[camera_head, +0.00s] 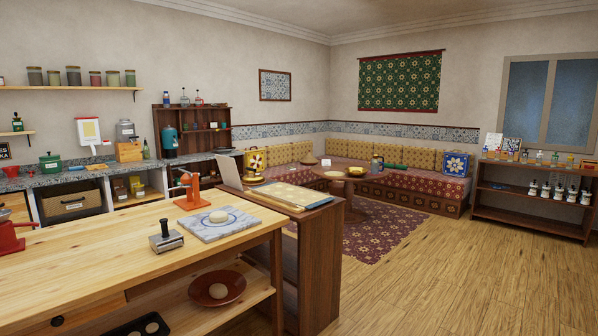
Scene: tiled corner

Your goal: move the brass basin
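A small brass basin (356,171) appears to rest on a low round wooden table (325,174) in the middle distance, in front of the corner bench. It is gold-coloured and sits near the table's right side. It is small in view, so its inside is hard to make out. My gripper is not in view.
A wooden workbench (90,254) fills the left foreground, with a dark wooden cabinet (315,270) at its right end. A patterned rug (385,237) lies around the round table. Open wood floor (450,280) spreads at right, before a shelf of bottles (530,205).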

